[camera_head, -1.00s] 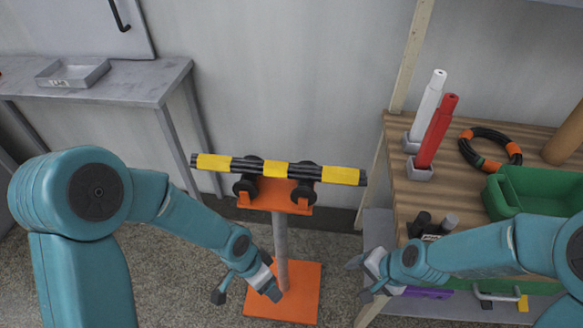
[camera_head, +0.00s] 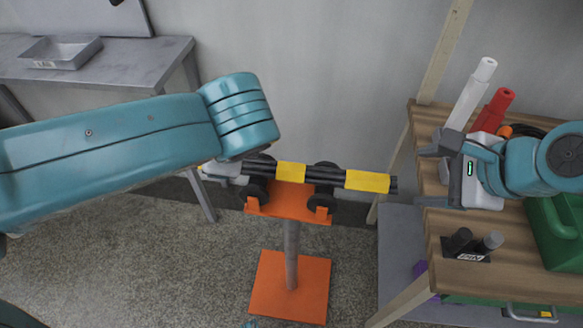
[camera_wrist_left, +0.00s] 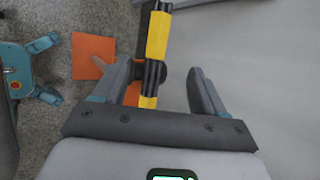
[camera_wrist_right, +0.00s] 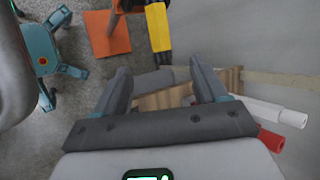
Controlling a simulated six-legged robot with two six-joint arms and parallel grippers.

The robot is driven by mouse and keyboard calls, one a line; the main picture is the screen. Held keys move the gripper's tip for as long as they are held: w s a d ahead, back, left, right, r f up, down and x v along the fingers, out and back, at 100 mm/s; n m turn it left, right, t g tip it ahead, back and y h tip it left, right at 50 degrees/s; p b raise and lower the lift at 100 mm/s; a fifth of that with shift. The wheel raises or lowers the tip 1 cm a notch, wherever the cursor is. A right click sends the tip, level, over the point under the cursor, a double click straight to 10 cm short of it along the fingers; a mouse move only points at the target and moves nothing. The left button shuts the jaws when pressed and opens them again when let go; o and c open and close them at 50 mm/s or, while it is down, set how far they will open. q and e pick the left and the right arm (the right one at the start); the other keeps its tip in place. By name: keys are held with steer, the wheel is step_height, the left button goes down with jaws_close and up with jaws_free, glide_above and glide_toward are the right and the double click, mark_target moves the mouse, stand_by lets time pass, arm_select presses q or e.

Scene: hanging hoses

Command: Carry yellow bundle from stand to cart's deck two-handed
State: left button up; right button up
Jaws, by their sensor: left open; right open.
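The yellow bundle (camera_head: 368,181), dark rods with yellow bands, lies level across the rollers of the orange stand (camera_head: 290,204). My left arm hides its left end in the head view. My left gripper (camera_wrist_left: 160,80) is open; in the left wrist view the bundle (camera_wrist_left: 157,38) runs between its fingers, and I cannot tell if they touch. My right gripper (camera_head: 432,172) is open and empty just beyond the bundle's right end. In the right wrist view the bundle's end (camera_wrist_right: 159,30) lies ahead of the open fingers (camera_wrist_right: 162,85).
A wooden-topped bench (camera_head: 450,225) on the right bears white (camera_head: 470,92) and red (camera_head: 494,108) cylinders, a dark holder (camera_head: 470,246) and a green bin (camera_head: 556,225), close to my right gripper. A grey table (camera_head: 120,70) with a tray (camera_head: 62,52) stands at left.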

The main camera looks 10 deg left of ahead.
mark_target(373, 181)
arm_select(q)
steer(key=shift+s, duration=0.15)
arm_select(e)
steer(key=shift+s, duration=0.15)
arm_select(q)
steer(key=x, duration=1.6)
steer(key=shift+a+f, duration=0.15)
steer(key=shift+f, duration=0.05)
arm_select(e)
steer(key=x, duration=1.6)
steer(key=shift+a+f, duration=0.15)
arm_select(q)
steer(key=shift+r, duration=0.1)
jaws_close()
arm_select(e)
steer(key=shift+w, duration=0.2)
jaws_close()
